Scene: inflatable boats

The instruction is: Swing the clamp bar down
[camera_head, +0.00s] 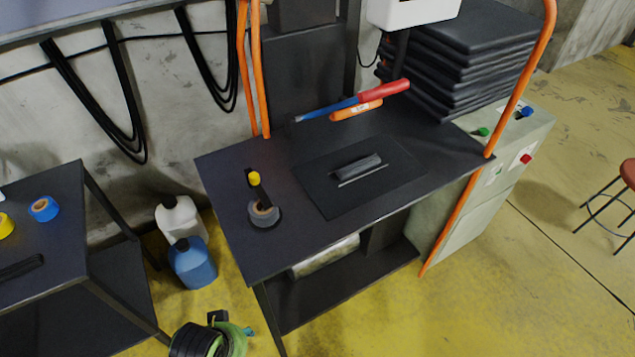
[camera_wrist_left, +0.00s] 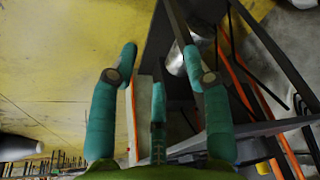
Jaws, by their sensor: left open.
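The clamp bar (camera_head: 341,106) is a blue bar with a red grip (camera_head: 384,92). It stands over the back of the dark workbench (camera_head: 230,215) in the head view, its blue end low at the left and its red grip raised at the right. A short orange handle (camera_head: 357,110) lies just in front of it. My left gripper (camera_wrist_left: 160,72) shows in the left wrist view with teal fingers spread and nothing between them. Neither gripper is in the head view. I cannot make out the bar in the wrist view.
A dark mat (camera_head: 335,202) with a small grey block lies on the bench, tape and a yellow-capped item to its left. Stacked black sheets (camera_head: 455,60) fill the back right. Yellow floor (camera_head: 520,270) is open at the right.

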